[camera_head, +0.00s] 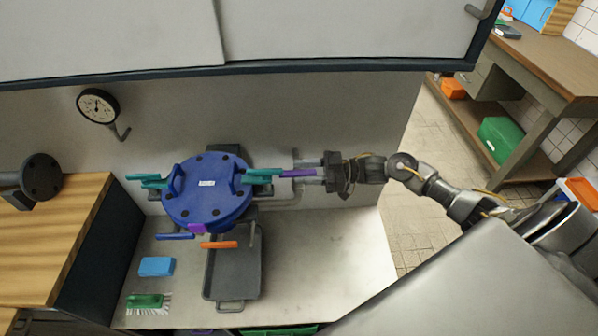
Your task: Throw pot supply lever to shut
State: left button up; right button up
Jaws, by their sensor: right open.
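A round blue pot (208,190) with a bolted lid and a small white label stands against the pale wall. Coloured levers surround it: teal at the left (146,181), teal at the right (262,175), purple (297,173) further right, blue (174,237) and orange (219,245) in front. I cannot read which one is the pot supply lever. My right gripper (304,172) comes in from the right, open, with its fingers around the outer end of the purple lever; contact cannot be told. My left gripper is not in view.
A dark grey tray (238,297) lies before the pot, with a blue sponge (157,266) and a green brush (147,303) to its left. A gauge (97,105) hangs on the wall. A wooden bench (56,225) flanks the left; an overhead cabinet (300,30) crosses the top.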

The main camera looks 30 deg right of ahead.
jog(key=b+v, duration=0.3)
jog(key=v, duration=0.7)
jog(key=shift+d, duration=0.25)
jog(key=shift+a+f, duration=0.1)
jog(key=shift+a, duration=0.05)
